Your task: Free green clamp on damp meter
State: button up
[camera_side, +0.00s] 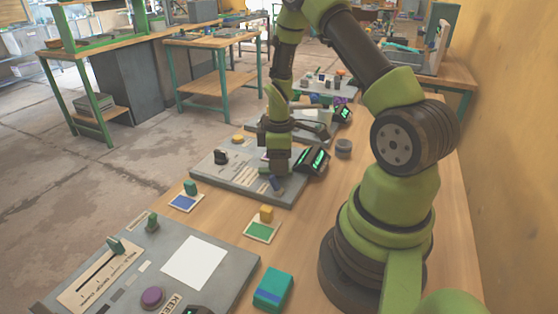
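A grey plate (235,180) lies mid-table, with a dark device (313,161) with a lit green display at its right edge. The device may be the damp meter; its label is too small to read. My gripper (277,171) points down over the right part of this plate, just left of the device. Its fingers are too small and dark to show whether they are open or hold anything.
A nearer grey panel (215,265) carries a slider, a white sheet and a purple button (152,298). Another panel with a lit display (342,113) lies behind.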

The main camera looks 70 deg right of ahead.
notch_tip(320, 180, up, 10)
jog(key=shift+f, duration=0.1)
dwell(0.4)
jog(key=s+a+r+m+t, duration=0.2)
jog(key=a+r+m+t, duration=0.1)
jog(key=a+r, duration=0.45)
jog(key=s+a+r+m+t, duration=0.2)
jog(key=a+r+m, duration=0.1)
jog(key=a+r, duration=0.45)
jog(key=s+a+r+m+t+y, duration=0.2)
jog(key=s+a, duration=0.2)
jog(key=s, duration=0.2)
jog(key=shift+r+m, duration=0.15)
jog(key=shift+m, duration=0.15)
jog(key=shift+a, duration=0.1)
